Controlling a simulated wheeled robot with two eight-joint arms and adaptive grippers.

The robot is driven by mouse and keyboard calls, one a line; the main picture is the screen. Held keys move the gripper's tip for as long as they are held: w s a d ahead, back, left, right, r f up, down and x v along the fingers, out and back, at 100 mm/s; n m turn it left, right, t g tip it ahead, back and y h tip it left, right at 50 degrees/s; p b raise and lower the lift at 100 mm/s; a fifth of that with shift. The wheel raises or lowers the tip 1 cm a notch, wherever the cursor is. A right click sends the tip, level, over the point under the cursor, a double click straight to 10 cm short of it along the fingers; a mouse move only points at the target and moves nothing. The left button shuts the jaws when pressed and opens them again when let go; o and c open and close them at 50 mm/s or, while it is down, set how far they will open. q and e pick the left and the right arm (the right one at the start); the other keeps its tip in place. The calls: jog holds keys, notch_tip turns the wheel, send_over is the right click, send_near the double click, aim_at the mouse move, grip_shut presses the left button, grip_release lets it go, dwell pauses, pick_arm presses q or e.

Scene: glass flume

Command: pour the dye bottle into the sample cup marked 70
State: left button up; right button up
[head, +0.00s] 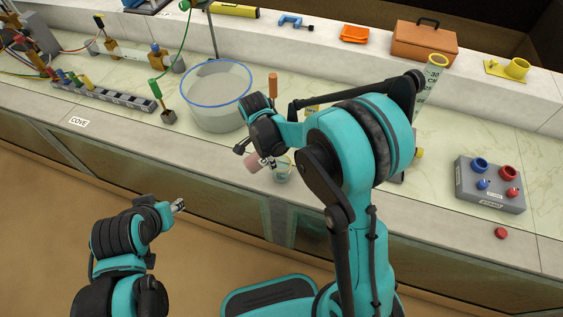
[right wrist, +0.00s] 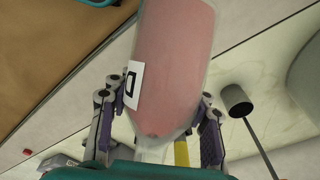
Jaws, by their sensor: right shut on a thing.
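My right gripper (head: 262,150) is shut on the dye bottle (head: 253,162), a clear bottle with pink contents. The bottle is tilted well over beside a small clear cup (head: 283,171) near the counter's front edge. The cup's marking is not readable, and I cannot tell whether dye is flowing. In the right wrist view the bottle (right wrist: 175,60) fills the middle between the fingers (right wrist: 160,122), with a white label lettered D; the cup is not clearly seen there. My left gripper (head: 178,206) is empty in front of the counter; its finger gap is too small to judge.
A big blue-rimmed basin (head: 217,97) stands left of the bottle. Another small cup (head: 312,110) is partly hidden behind my right arm. A grey box with blue and red fittings (head: 490,185) and a red cap (head: 501,233) lie to the right. A dark rack (head: 105,93) is at left.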

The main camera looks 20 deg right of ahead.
jog(key=shift+r, duration=0.1)
dwell(0.5)
jog(key=shift+a+f+y+b, duration=0.2)
jog(key=shift+f+y+b, duration=0.35)
jog(key=shift+f, duration=0.4)
jog(key=shift+a+f+y+b, duration=0.2)
jog(key=shift+f+y+b, duration=0.35)
jog(key=shift+f, duration=0.35)
jog(key=shift+c, duration=0.2)
dwell(0.5)
jog(key=shift+s+a+f+y+b, duration=0.1)
jog(key=shift+a+f+y+b, duration=0.1)
jog(key=shift+y+b, duration=0.15)
dwell(1.6)
